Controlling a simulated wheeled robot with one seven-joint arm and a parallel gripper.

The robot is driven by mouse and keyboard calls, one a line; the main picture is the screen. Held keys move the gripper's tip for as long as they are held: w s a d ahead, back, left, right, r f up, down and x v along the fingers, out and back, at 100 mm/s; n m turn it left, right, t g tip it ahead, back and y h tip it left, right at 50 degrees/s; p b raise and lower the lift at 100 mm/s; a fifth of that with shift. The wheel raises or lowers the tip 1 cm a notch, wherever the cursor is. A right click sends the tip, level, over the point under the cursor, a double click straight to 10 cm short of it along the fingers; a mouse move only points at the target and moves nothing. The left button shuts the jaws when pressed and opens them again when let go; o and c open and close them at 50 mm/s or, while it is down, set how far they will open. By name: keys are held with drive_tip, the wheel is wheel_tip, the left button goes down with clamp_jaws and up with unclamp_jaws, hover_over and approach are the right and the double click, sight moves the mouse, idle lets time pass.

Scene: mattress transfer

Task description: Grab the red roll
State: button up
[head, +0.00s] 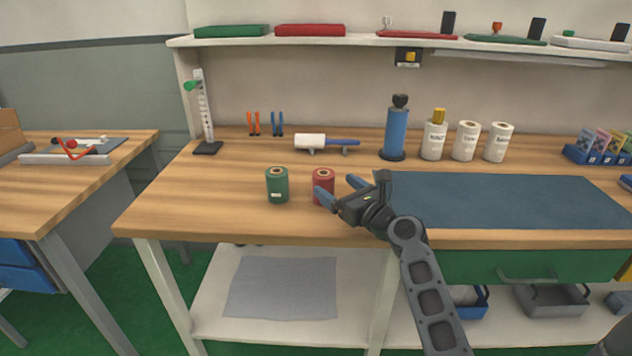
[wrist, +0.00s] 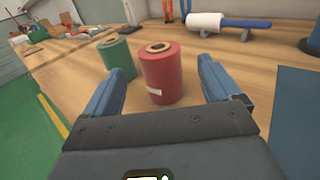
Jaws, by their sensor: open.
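The red roll (head: 323,182) stands upright on the wooden workbench in the head view, just right of a green roll (head: 277,186). My gripper (head: 338,189) is open beside the red roll, and one blue finger covers part of it. In the wrist view the red roll (wrist: 161,74) stands ahead of the gap between the two blue fingers (wrist: 163,92), nearer the left one. It carries a small white label low on its side. The green roll (wrist: 116,57) stands behind the left finger there. Nothing is held.
A dark blue mat (head: 510,202) lies to the right on the workbench (head: 200,205). A white roller with a blue handle (head: 343,142), a blue bottle (head: 396,132) and several white containers stand farther back. Bare wood lies left of the green roll.

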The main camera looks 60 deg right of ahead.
sight(319, 174)
drive_tip(key=x, duration=0.2)
drive_tip(key=shift+w+d+r, duration=0.15)
drive_tip(key=shift+w+d, duration=0.15)
drive_tip(key=shift+f+x, duration=0.15)
drive_tip(key=shift+x, duration=1.15)
drive_tip(key=shift+f+x, duration=0.1)
drive_tip(key=shift+x, duration=1.25)
drive_tip(key=shift+a, duration=0.1)
drive_tip(key=shift+c, duration=0.4)
drive_tip(key=c, duration=1.1)
drive_tip(key=shift+r, duration=0.1)
drive_tip(key=shift+c, duration=0.2)
